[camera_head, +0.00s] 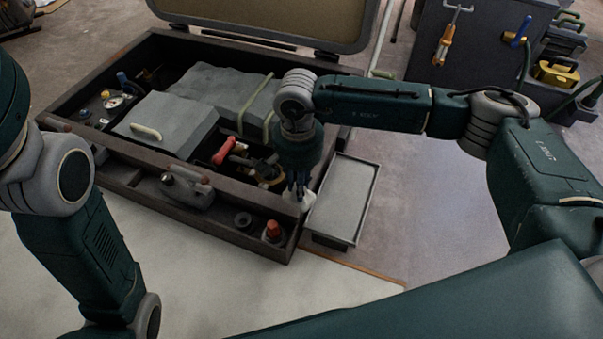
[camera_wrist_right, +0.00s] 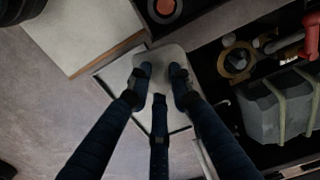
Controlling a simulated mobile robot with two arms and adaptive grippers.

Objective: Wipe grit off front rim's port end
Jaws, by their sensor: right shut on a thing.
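My right gripper (camera_head: 300,192) points down at the right end of the box's front rim (camera_head: 240,190). It is shut on a pale wiping pad (camera_head: 308,200), which sits at that corner; whether it touches the rim I cannot tell. In the right wrist view the gripper's fingers (camera_wrist_right: 160,85) close around the pale pad (camera_wrist_right: 174,57). I cannot make out any grit; the gripper and pad hide part of the rim's end. My left arm shows at the left, but its gripper is out of the picture.
The open box (camera_head: 150,228) holds grey blocks (camera_head: 165,122), a red-handled valve (camera_head: 224,150) and fittings. A red-capped part (camera_head: 272,231) stands in the front ledge. A shallow grey tray (camera_head: 343,198) lies right of the corner. A dark tool cabinet (camera_head: 480,45) stands behind.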

